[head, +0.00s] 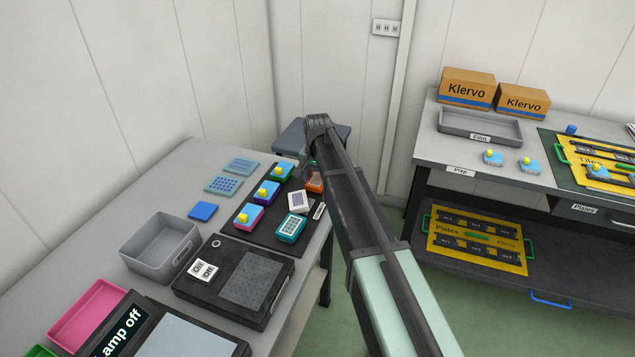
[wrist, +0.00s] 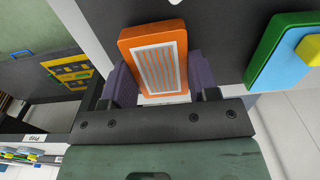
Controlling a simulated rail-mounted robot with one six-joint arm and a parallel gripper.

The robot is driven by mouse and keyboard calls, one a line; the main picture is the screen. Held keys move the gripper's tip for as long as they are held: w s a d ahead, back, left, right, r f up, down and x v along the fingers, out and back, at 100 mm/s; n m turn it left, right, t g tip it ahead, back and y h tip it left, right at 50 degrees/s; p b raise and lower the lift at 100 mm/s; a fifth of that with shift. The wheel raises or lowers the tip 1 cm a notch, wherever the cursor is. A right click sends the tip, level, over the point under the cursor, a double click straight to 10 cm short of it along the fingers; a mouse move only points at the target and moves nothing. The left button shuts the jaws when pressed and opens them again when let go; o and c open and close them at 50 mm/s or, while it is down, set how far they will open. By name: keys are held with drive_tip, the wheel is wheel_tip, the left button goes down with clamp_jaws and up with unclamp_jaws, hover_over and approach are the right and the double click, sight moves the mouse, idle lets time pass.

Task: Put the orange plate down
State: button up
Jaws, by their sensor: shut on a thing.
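The orange plate (head: 315,182) has a white panel with stripes. It also shows in the wrist view (wrist: 127,46), between the two purple-grey fingers of my gripper (wrist: 162,85). My gripper is shut on the plate. In the head view my gripper (head: 311,168) is at the far right corner of the black mat (head: 254,239), partly hidden by my arm. The plate is over or on the mat's far right end; I cannot tell whether it touches.
On the mat, a white plate (head: 299,202) and a teal plate (head: 291,228) stand nearer, beside blue-topped blocks with yellow knobs, the green one (head: 283,169) closest. A grey bin (head: 152,255) and a black switch box (head: 263,293) are nearer. A shelf table (head: 432,147) stands right.

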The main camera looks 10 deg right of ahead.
sight(318, 179)
drive_tip(key=shift+r, duration=0.1)
wheel_tip(318, 179, up, 20)
drive_tip(key=p, duration=2)
